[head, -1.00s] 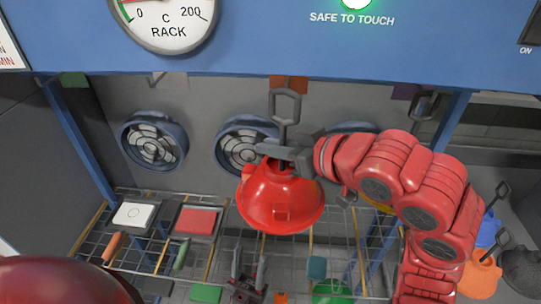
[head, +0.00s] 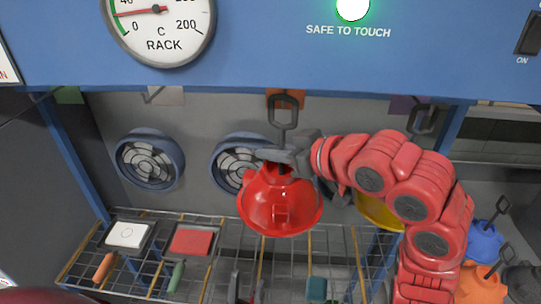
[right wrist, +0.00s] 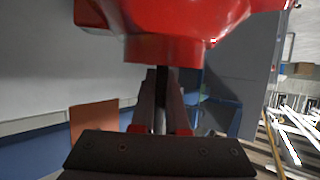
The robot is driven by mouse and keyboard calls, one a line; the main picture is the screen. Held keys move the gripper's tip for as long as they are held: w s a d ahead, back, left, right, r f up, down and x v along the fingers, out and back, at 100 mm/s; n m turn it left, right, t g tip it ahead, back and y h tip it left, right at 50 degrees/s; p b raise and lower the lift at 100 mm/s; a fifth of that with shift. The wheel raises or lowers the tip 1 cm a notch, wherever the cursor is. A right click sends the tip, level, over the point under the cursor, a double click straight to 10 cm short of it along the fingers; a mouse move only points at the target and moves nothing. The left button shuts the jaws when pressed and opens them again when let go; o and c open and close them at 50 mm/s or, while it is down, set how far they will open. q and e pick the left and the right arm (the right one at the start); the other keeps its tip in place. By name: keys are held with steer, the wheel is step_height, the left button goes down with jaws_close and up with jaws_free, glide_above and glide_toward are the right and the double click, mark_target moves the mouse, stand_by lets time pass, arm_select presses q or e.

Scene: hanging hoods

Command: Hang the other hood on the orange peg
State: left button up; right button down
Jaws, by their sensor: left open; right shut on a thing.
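The red hood (head: 280,205) hangs bowl-down from a stem with a grey loop (head: 287,108) on top. My right gripper (head: 290,157) is shut on the stem just above the bowl. The loop overlaps the orange plate (head: 272,97) of the orange peg under the blue beam; the peg itself is hidden, and I cannot tell whether the loop is on it. In the right wrist view, the red hood (right wrist: 190,20) fills the top and the orange plate (right wrist: 93,125) shows at the lower left.
A yellow hood (head: 378,212) is partly hidden behind my right arm; a grey loop (head: 422,117) shows by a purple plate. Blue (head: 486,243) and orange (head: 480,285) hoods lie lower right. The wire rack (head: 215,265) holds white and red pads. A green lamp reads "SAFE TO TOUCH".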

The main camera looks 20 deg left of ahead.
steer(key=shift+w, duration=0.1)
stand_by(0.3)
steer(key=shift+w+a+b, duration=0.35)
steer(key=shift+w+b, duration=0.35)
steer(key=shift+w, duration=0.2)
steer(key=shift+w+a+b, duration=0.15)
steer(key=shift+w+b, duration=0.1)
steer(key=shift+w, duration=0.3)
steer(key=shift+w+a+b, duration=0.15)
steer(key=shift+w+b, duration=0.1)
steer(key=shift+w, duration=0.4)
steer(key=shift+f+b, duration=0.75)
steer(key=shift+f, duration=0.35)
steer(key=c, duration=0.8)
jaws_free()
steer(key=shift+c, duration=0.2)
